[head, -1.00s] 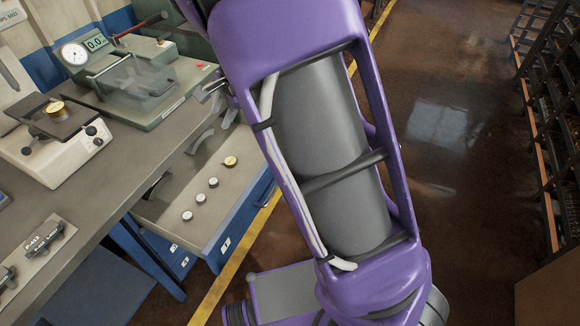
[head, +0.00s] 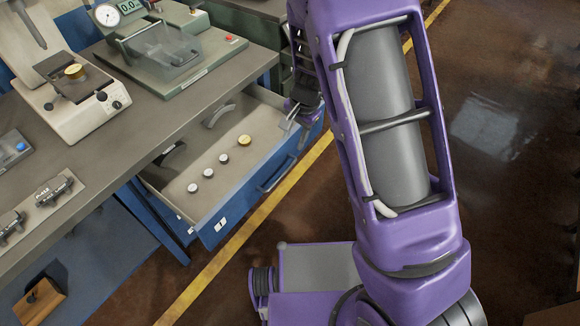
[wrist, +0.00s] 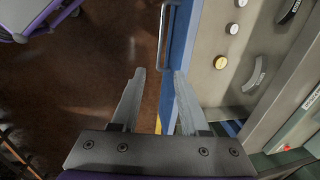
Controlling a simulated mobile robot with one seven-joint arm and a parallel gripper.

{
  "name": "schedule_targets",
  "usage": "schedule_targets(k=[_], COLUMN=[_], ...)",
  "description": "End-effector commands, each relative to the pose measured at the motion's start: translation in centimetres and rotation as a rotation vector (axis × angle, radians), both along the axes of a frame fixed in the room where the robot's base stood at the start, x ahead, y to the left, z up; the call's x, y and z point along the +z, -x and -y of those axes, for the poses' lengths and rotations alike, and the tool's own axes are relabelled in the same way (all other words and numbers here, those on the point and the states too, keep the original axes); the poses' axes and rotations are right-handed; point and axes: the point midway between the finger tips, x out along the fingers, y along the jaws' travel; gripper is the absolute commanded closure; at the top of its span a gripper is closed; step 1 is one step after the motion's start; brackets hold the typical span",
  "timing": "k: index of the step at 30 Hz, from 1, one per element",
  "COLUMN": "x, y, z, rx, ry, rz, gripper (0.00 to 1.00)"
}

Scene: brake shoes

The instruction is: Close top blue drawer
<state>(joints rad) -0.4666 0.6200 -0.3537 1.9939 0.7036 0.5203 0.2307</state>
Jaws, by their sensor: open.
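The top blue drawer (head: 243,208) is pulled out from under the bench top, with a blue front, a bar handle (head: 278,174) and a pale inside. Several small round weights and dark curved brake shoes lie in it. My gripper (head: 294,117) is at the drawer's far end, close to the front panel's far corner and partly hidden by my arm. In the wrist view my gripper (wrist: 160,74) is open, with nothing between its fingers. There the right fingertip overlaps the blue front panel (wrist: 183,35); contact cannot be told. The handle (wrist: 163,38) shows ahead of the fingers.
The grey bench top (head: 120,125) overhangs the drawer. It carries a white instrument (head: 85,100), a green-grey gauge device (head: 165,55) and a plate with metal parts (head: 45,200). Brown floor with a yellow line (head: 215,260) lies open before the drawer.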

Motion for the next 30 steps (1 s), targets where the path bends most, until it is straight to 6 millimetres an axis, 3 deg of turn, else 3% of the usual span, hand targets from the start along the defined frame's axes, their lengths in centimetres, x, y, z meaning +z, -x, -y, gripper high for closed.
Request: schedule_targets(k=[21,30], x=[-14.2,-16.4], y=[-1.6,-1.9], z=[-2.0,-2.5], rx=[-0.003,-0.003], ry=[0.001,0.000], rz=[-0.002,0.000], gripper=[0.55,0.55])
